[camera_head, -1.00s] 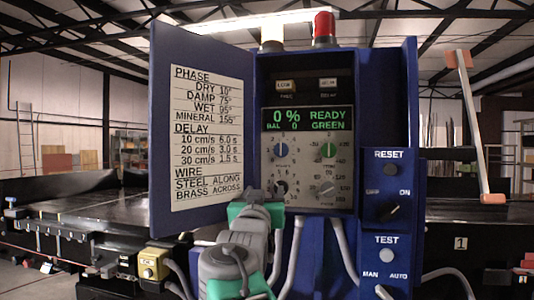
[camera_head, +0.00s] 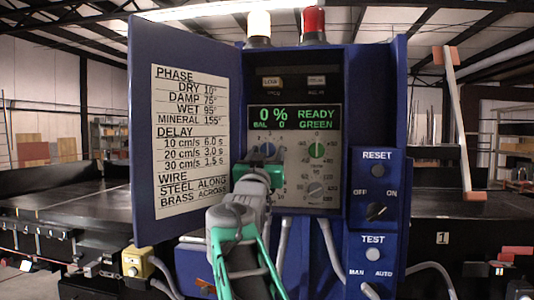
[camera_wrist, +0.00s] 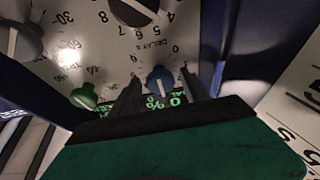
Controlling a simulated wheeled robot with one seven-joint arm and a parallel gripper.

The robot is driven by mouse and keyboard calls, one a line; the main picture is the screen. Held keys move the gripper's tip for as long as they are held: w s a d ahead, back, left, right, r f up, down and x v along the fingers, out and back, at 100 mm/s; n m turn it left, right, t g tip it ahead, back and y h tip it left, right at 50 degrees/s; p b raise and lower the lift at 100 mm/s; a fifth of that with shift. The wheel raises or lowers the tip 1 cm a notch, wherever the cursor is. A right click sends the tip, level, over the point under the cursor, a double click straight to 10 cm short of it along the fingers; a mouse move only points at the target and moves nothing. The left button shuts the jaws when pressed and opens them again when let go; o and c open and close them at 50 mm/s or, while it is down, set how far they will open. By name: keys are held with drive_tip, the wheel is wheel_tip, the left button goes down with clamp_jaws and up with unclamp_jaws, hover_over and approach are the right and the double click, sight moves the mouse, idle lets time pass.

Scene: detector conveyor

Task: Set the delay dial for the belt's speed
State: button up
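The detector control panel (camera_head: 292,158) faces me in an open blue cabinet. Its black delay dial (camera_wrist: 140,8) shows at the top edge of the upside-down wrist view, under a "DELAY S" label. In the head view my arm hides that dial. A blue dial (camera_wrist: 160,78) sits between the fingertips of my gripper (camera_wrist: 161,84); it also shows in the head view (camera_head: 267,149). The gripper is open, with gaps visible beside the blue dial. The door chart (camera_head: 190,140) lists 10 cm/s 6.0 s, 20 cm/s 3.0 s, 30 cm/s 1.5 s.
A green dial (camera_head: 316,150) and a grey dial (camera_head: 315,191) are on the panel's right side. A reset and test box (camera_head: 374,215) stands at right. The open door (camera_head: 140,215) stands left of my arm.

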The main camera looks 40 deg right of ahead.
clamp_jaws()
idle(0.3)
drive_tip(key=shift+s+f+n, duration=0.1)
drive_tip(key=shift+n, duration=0.2)
drive_tip(key=n+t+y+b, duration=0.1)
drive_tip(key=n+b, duration=0.1)
drive_tip(key=n, duration=0.1)
drive_tip(key=shift+s+d+n, duration=0.1)
drive_tip(key=shift+n, duration=0.2)
drive_tip(key=n+t+y+b, duration=0.1)
drive_tip(key=n, duration=0.1)
drive_tip(key=n+y, duration=0.1)
drive_tip(key=n, duration=0.2)
drive_tip(key=shift+s+d+t+y+b, duration=0.1)
drive_tip(key=shift+t+y+b, duration=0.2)
drive_tip(key=shift+t+b, duration=0.1)
drive_tip(key=n+y, duration=0.1)
drive_tip(key=n, duration=0.1)
drive_tip(key=n+y, duration=0.1)
drive_tip(key=n, duration=0.1)
drive_tip(key=shift+r+n, duration=0.2)
drive_tip(key=shift+n, duration=0.1)
drive_tip(key=shift+r+n+y, duration=0.1)
drive_tip(key=shift+n+y, duration=0.7)
drive_tip(key=shift+n, duration=1.1)
